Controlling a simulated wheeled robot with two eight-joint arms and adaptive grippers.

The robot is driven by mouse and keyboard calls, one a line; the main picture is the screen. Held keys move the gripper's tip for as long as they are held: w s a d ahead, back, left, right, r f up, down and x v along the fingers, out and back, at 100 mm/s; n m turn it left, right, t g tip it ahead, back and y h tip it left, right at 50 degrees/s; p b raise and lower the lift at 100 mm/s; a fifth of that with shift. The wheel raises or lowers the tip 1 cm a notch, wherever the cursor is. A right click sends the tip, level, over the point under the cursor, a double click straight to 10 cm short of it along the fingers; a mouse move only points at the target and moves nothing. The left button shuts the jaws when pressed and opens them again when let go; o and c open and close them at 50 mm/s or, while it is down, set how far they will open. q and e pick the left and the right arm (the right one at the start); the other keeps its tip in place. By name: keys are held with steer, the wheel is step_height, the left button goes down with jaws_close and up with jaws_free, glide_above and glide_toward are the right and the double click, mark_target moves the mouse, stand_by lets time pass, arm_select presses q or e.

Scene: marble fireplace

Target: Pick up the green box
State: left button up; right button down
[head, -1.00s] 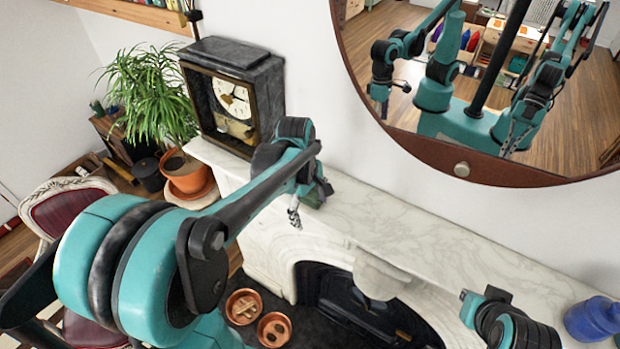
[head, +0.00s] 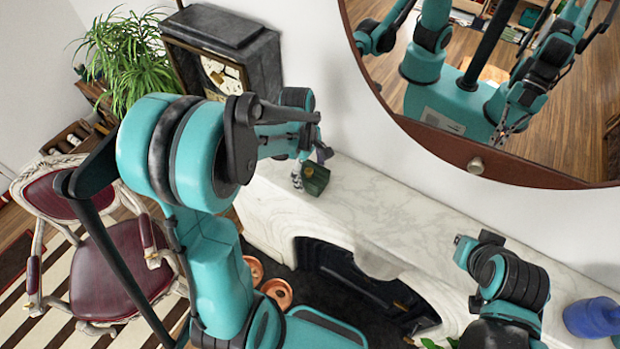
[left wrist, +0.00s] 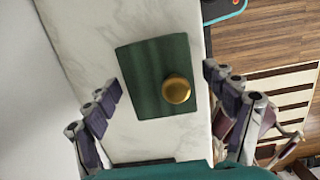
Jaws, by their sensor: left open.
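The green box (head: 318,183) sits on the white marble mantel, near its front edge in the left wrist view. There it shows from above as a dark green square (left wrist: 148,78) with a round gold knob (left wrist: 176,89). My left gripper (head: 310,166) is at the box in the head view and partly hides it. In the left wrist view my left gripper (left wrist: 163,98) is open, its purple-padded fingers spread to either side of the box, with gaps between them and it. Part of my right arm shows at the lower right of the head view; its gripper does not show.
A dark mantel clock (head: 222,50) stands left of the box. A round mirror (head: 545,172) hangs on the wall above. A blue jar (head: 593,318) is at the far right. The marble mantel (head: 385,222) is bare between box and jar. A red chair (head: 115,255) stands lower left.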

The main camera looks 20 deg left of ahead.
arm_select(q)
steer(key=shift+w+f, duration=0.1)
steer(key=shift+f, duration=0.5)
steer(key=shift+s+d+f, duration=0.2)
steer(key=shift+f, duration=0.1)
steer(key=shift+s, duration=0.1)
steer(key=c, duration=1.5)
steer(key=shift+r, duration=0.15)
